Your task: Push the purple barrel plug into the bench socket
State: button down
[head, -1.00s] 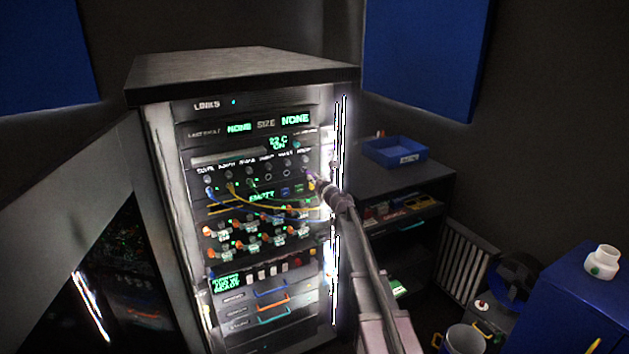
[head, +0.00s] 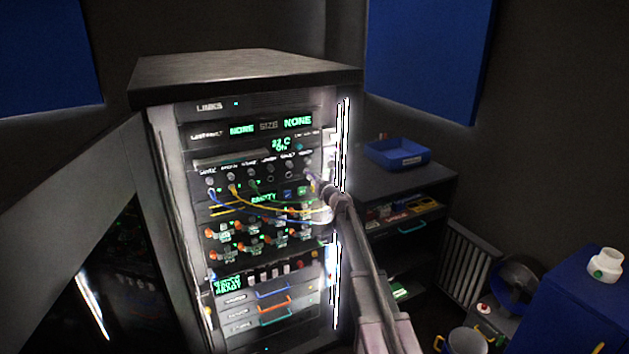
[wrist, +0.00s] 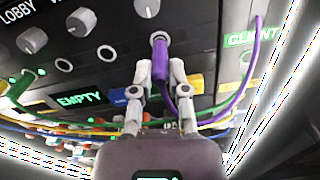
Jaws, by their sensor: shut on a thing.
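The purple barrel plug (wrist: 160,66) stands between the fingertips of my gripper (wrist: 159,78) in the wrist view. My gripper is shut on it. The plug's far end meets a ringed socket (wrist: 158,36) in the dark panel, below a grey knob (wrist: 147,8). I cannot tell how deep it sits, and the label above this socket is out of the wrist view. A purple cable (wrist: 257,35) curves from below the plug up to the right. In the head view my gripper (head: 316,184) is at the right end of the socket row, and the plug is hard to make out.
Blue, yellow and green cables (head: 252,201) hang across the rack's front close by. Empty sockets (wrist: 105,53) lie to the left in the wrist view. A bright vertical light strip (head: 341,150) edges the rack. A side bench with a blue tray (head: 398,154) stands to the right.

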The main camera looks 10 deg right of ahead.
jog(key=shift+x, duration=1.05)
jog(key=c, duration=0.5)
grip_release()
jog(key=shift+c, duration=0.2)
jog(key=shift+s, duration=0.1)
jog(key=v, duration=1.2)
jog(key=shift+d, duration=0.1)
